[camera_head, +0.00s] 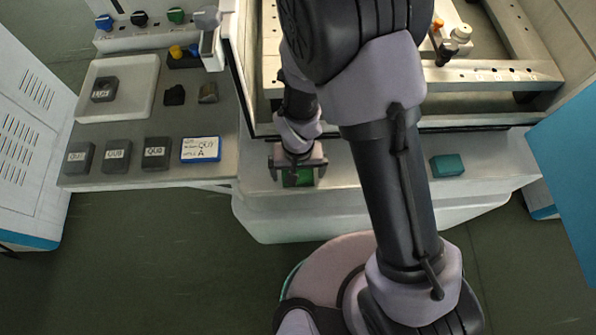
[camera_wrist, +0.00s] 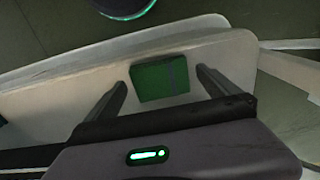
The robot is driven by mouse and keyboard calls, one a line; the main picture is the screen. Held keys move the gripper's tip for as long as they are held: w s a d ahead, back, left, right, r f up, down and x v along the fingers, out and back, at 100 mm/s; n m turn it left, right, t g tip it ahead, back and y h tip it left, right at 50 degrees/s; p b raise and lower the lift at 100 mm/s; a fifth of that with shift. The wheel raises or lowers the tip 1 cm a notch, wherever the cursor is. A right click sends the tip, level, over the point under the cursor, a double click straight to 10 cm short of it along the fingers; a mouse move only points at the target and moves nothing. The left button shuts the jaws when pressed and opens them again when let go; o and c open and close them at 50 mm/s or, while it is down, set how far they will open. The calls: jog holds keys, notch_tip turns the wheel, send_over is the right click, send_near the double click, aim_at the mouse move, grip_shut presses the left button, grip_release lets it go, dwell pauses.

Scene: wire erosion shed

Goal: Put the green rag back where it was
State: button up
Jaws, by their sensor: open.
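The green rag (camera_wrist: 160,80) is a small folded dark green block with a darker band near one end. It lies on the pale front ledge (camera_wrist: 70,90) of the machine. In the head view most of the rag (camera_head: 298,179) is hidden under my gripper (camera_head: 298,165). In the wrist view my gripper (camera_wrist: 161,88) is open, with one finger on each side of the rag. There are visible gaps between the fingers and the rag. I cannot tell its exact height above the ledge.
A teal folded block (camera_head: 447,165) lies on the same ledge to the right. A grey side table (camera_head: 215,125) at left holds several dark blocks, a white-and-blue label card (camera_head: 200,149) and a pale tray (camera_head: 142,75). The machine's open tank (camera_head: 475,105) is behind the ledge.

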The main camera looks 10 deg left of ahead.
jog(key=w+d+r+m+t+y+p, duration=0.1)
jog(key=d+r+p, duration=0.1)
jog(key=r, duration=0.9)
jog(key=w+d+r+m+p, duration=0.1)
jog(key=w+d+r+p, duration=0.15)
jog(key=r, duration=0.95)
jog(key=s+d+r+m+t, duration=0.2)
jog(key=s+d+r, duration=0.3)
jog(key=r, duration=0.3)
jog(key=s+d+r+m+t+y, duration=0.1)
jog(key=s+d+r+m+t, duration=0.1)
jog(key=s+d+r, duration=0.3)
notch_tip(320, 180, up, 3)
jog(key=shift+d+r+m+t+b, duration=0.1)
jog(key=shift+d+m+t+b, duration=0.3)
jog(key=shift+d, duration=0.4)
